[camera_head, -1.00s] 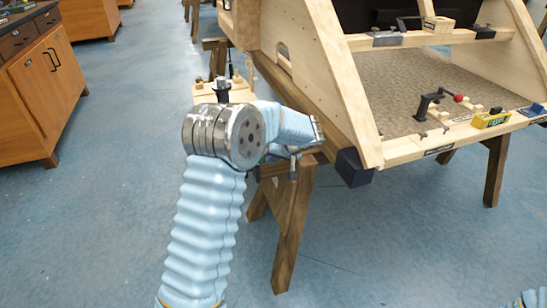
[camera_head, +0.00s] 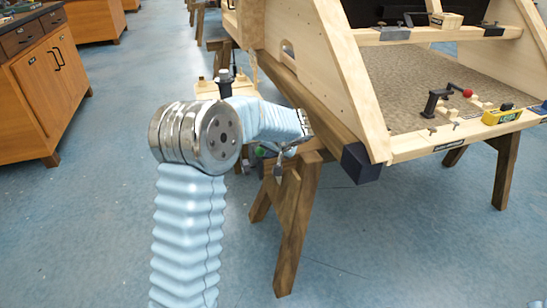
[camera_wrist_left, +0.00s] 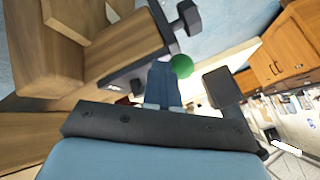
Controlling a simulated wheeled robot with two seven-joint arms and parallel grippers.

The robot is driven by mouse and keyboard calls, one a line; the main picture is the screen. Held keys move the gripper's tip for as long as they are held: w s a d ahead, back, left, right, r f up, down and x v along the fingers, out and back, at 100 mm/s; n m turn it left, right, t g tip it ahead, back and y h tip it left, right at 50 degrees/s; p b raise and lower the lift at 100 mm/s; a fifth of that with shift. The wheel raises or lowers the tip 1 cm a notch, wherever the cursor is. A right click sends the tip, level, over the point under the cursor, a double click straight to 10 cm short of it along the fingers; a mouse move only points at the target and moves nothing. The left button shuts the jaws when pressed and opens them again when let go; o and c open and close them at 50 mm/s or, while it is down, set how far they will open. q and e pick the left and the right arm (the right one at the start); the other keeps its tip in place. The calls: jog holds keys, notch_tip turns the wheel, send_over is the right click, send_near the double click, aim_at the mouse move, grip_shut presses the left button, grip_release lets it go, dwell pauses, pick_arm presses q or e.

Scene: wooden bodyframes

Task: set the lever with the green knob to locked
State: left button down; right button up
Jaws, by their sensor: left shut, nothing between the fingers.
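The green knob (camera_head: 259,152) shows in the head view beside my left forearm, near grey metal lever parts at the frame's near corner. In the left wrist view the green knob (camera_wrist_left: 181,66) sits right beside the fingertips of my left gripper (camera_wrist_left: 164,70), which is shut and empty. I cannot tell whether knob and fingers touch. A dark bracket (camera_wrist_left: 180,28) stands just past the knob. In the head view my arm hides most of the left gripper. The lever's locked marking is not readable.
A wooden bodyframe (camera_head: 330,90) rests on brown trestles (camera_head: 298,225). On its right stand a lever with a red knob (camera_head: 468,93) and a yellow device (camera_head: 502,116). Wooden cabinets (camera_head: 45,90) stand at the left. The blue floor between is clear.

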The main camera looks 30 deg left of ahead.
pick_arm(q)
jog(key=shift+a+m+t+h+b, duration=0.35)
jog(key=shift+a+m+b, duration=0.45)
jog(key=shift+a+b, duration=0.4)
pick_arm(e)
jog(key=shift+w+d+f, duration=0.15)
jog(key=shift+d+f, duration=0.15)
jog(key=shift+f, duration=0.55)
jog(key=shift+w+d+f, duration=0.1)
jog(key=shift+d+f, duration=0.15)
jog(key=shift+f, duration=0.55)
pick_arm(q)
jog(key=shift+s, duration=0.1)
jog(key=shift+f, duration=0.1)
pick_arm(e)
jog(key=shift+f, duration=0.1)
